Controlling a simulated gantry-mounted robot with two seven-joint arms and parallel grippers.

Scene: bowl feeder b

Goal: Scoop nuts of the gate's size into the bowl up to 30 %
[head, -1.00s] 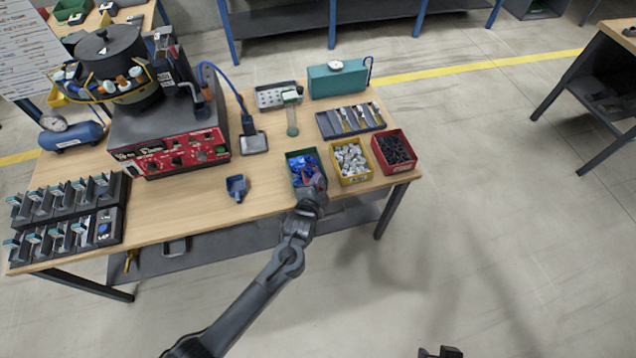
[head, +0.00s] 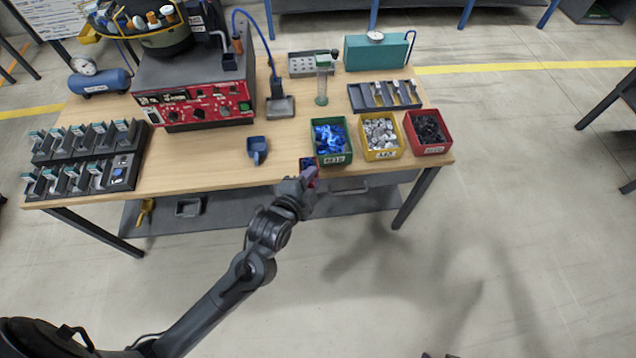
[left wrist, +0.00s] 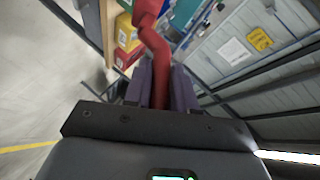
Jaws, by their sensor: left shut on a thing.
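My left gripper (head: 307,178) is shut on the red handle of a tool, probably a scoop; the handle (left wrist: 158,60) runs between the purple fingers in the left wrist view. It is at the table's front edge, just in front and left of the green bin. Small blue patches show by the tool's end; I cannot tell if they are nuts in it. The green bin (head: 332,158) holds blue pieces, the yellow bin (head: 382,154) silver nuts, the red bin (head: 430,149) black pieces. The feeder bowl (head: 165,42) is at the back left. Only a dark sliver, perhaps my right gripper, shows at the bottom edge.
The red-fronted control box (head: 195,107) stands under the bowl. A small blue cup (head: 257,150) sits on the tabletop (head: 210,165). Black racks (head: 85,150) fill the left side. A grey tray (head: 384,96) and teal box (head: 375,53) stand behind the bins.

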